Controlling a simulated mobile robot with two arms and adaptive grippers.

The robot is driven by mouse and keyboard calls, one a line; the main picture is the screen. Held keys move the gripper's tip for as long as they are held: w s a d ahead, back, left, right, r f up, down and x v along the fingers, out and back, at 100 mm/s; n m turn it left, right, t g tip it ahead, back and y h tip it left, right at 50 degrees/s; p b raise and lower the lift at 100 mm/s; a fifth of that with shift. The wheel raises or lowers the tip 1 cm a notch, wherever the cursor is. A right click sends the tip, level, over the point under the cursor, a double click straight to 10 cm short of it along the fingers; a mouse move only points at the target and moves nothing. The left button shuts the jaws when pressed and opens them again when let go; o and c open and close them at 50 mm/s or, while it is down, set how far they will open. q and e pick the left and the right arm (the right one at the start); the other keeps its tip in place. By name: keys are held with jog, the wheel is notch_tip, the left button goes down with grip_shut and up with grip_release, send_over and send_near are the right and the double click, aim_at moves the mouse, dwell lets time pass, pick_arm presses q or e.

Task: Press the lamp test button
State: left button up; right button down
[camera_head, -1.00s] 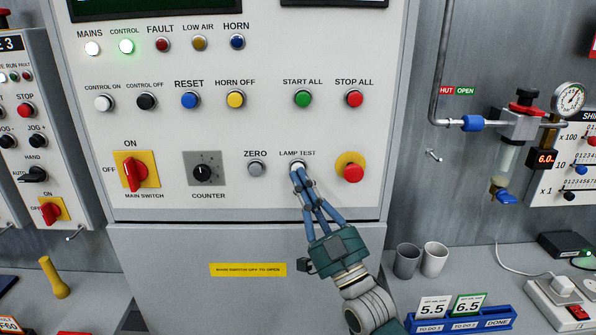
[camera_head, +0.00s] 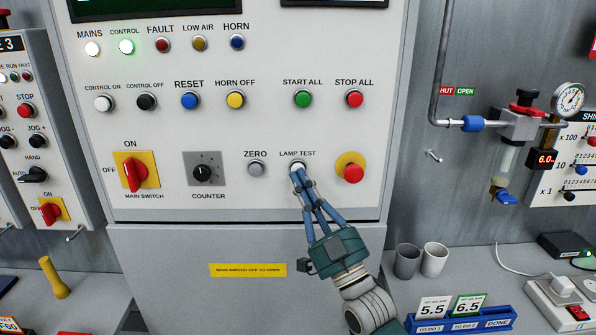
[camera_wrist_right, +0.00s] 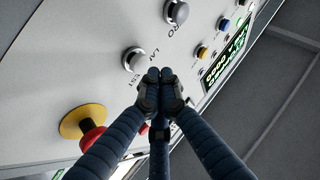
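The lamp test button (camera_head: 297,166) is a pale round button in a metal ring, under the LAMP TEST label on the grey panel. It also shows in the right wrist view (camera_wrist_right: 133,60). My right gripper (camera_head: 299,174) is shut and empty, its blue fingers drawn together and pointing up at the button. In the head view the fingertips overlap the button's lower edge. In the right wrist view the fingertips (camera_wrist_right: 160,76) appear just beside the button; I cannot tell whether they touch it. My left gripper is not in view.
The grey zero button (camera_head: 256,168) is left of the lamp test button, and the red emergency stop (camera_head: 352,172) on yellow is to its right. The mains (camera_head: 92,48) and control (camera_head: 126,47) lamps glow; fault, low air and horn look dark. Two cups (camera_head: 434,259) stand right of my arm.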

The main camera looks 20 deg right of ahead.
jog(key=shift+w, duration=0.1)
jog(key=shift+w+d, duration=0.1)
jog(key=shift+w, duration=0.2)
jog(key=shift+w+d, duration=0.2)
jog(key=shift+w, duration=0.55)
dwell(1.0)
jog(key=shift+s, duration=0.1)
jog(key=shift+s+a+p, duration=0.15)
jog(key=shift+s, duration=0.4)
jog(key=shift+s+a+p, duration=0.15)
jog(key=shift+s, duration=0.35)
jog(key=s+p, duration=0.1)
jog(key=s, duration=0.1)
jog(key=s+a, duration=0.1)
jog(key=s, duration=0.2)
jog(key=shift+a+p, duration=0.2)
jog(key=shift+p, duration=0.2)
